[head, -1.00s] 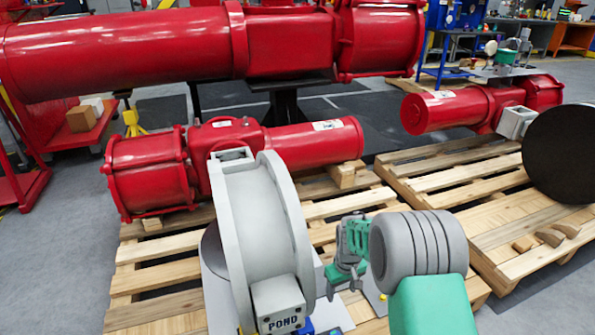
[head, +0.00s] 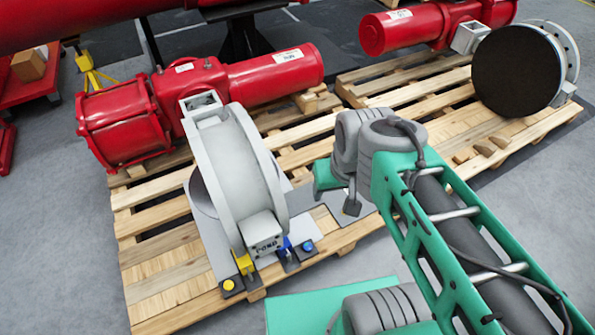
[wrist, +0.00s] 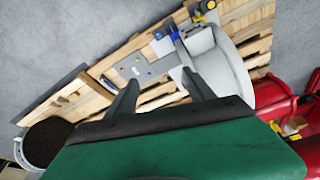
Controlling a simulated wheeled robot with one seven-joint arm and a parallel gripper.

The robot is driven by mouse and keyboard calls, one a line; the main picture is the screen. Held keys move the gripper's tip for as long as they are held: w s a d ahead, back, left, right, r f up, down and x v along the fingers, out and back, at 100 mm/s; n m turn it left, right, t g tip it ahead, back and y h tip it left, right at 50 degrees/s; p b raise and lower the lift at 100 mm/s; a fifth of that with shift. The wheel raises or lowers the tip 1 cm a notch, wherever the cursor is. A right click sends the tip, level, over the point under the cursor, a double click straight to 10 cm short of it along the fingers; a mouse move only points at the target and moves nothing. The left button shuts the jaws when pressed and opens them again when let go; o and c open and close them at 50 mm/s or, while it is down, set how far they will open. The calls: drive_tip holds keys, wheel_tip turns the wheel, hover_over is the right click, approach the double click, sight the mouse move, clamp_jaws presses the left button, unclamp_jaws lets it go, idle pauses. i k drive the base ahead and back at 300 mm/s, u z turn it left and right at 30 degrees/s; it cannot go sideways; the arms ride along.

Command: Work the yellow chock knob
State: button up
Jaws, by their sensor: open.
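The yellow chock knob (head: 229,285) is a small round yellow button on a dark base at the pallet's front edge. It sits beside a yellow chock (head: 243,264) at the foot of the grey valve wheel (head: 240,170). A blue knob (head: 307,247) and blue chock (head: 287,246) are to its right. In the wrist view my gripper (wrist: 158,66) is open and empty, its two dark fingers apart over the pallet. The yellow parts (wrist: 207,6) show at the top edge there, beyond the right finger. In the head view my wrist largely hides the gripper, right of the wheel.
A wooden pallet (head: 155,290) carries the valve and a red actuator (head: 200,100). A second pallet (head: 420,88) at the right bears another red actuator (head: 432,25) and a black disc (head: 517,70). Grey floor (head: 60,250) is clear at the left.

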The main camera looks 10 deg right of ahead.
sight(228, 284)
drive_tip(key=u, duration=0.6)
drive_tip(key=k, duration=0.15)
drive_tip(key=u, duration=2.9)
drive_tip(key=i, duration=1.35)
drive_tip(key=z, duration=3.1)
